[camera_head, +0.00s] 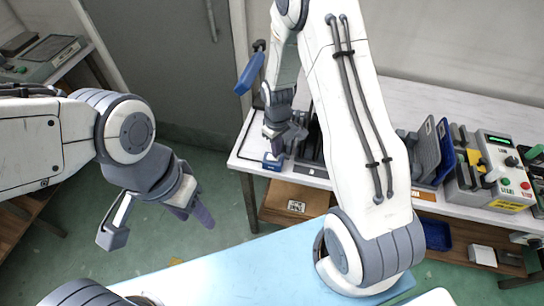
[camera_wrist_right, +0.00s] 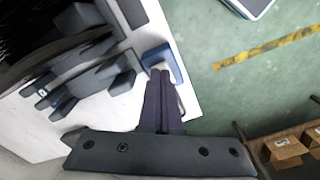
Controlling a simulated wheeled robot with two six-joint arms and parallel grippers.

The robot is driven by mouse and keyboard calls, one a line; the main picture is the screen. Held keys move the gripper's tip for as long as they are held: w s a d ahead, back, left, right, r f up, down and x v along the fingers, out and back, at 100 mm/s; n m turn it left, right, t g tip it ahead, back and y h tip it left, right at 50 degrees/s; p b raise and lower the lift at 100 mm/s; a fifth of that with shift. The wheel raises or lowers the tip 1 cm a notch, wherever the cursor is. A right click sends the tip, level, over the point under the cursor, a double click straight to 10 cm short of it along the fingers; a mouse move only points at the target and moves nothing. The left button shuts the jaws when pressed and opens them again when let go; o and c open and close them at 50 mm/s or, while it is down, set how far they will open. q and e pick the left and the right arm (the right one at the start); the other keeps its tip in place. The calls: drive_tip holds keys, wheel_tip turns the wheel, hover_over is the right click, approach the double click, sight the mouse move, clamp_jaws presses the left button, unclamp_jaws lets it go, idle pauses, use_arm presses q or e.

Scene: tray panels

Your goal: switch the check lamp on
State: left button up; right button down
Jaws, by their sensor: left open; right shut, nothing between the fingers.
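The blue lamp head (camera_head: 250,73) hangs on a dark jointed arm at the left end of the white bench. I see no glow from it and cannot tell if it is lit. A small blue block-like part, perhaps the lamp's base (camera_head: 270,163), sits at the bench's left corner. It also shows in the right wrist view (camera_wrist_right: 178,68). My right gripper (camera_head: 277,150) is shut and empty, its fingertips (camera_wrist_right: 160,70) over or against this part; contact is unclear. A switch is not discernible. My left gripper (camera_head: 158,226) is open and empty over the floor.
Grey slotted panels (camera_wrist_right: 90,75) stand close to the right gripper. Tray panels (camera_head: 425,152) and a control box with buttons (camera_head: 503,165) stand further right on the bench (camera_head: 243,150). A brown box (camera_head: 297,206) is below. A pale blue surface (camera_head: 235,262) lies in front.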

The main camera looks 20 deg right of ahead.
drive_tip(key=shift+f+b, duration=0.4)
drive_tip(key=shift+f, duration=0.2)
drive_tip(key=shift+r, duration=0.2)
wheel_tip(320, 180, up, 7)
drive_tip(key=p, duration=0.6)
drive_tip(key=shift+f, duration=0.1)
idle(0.5)
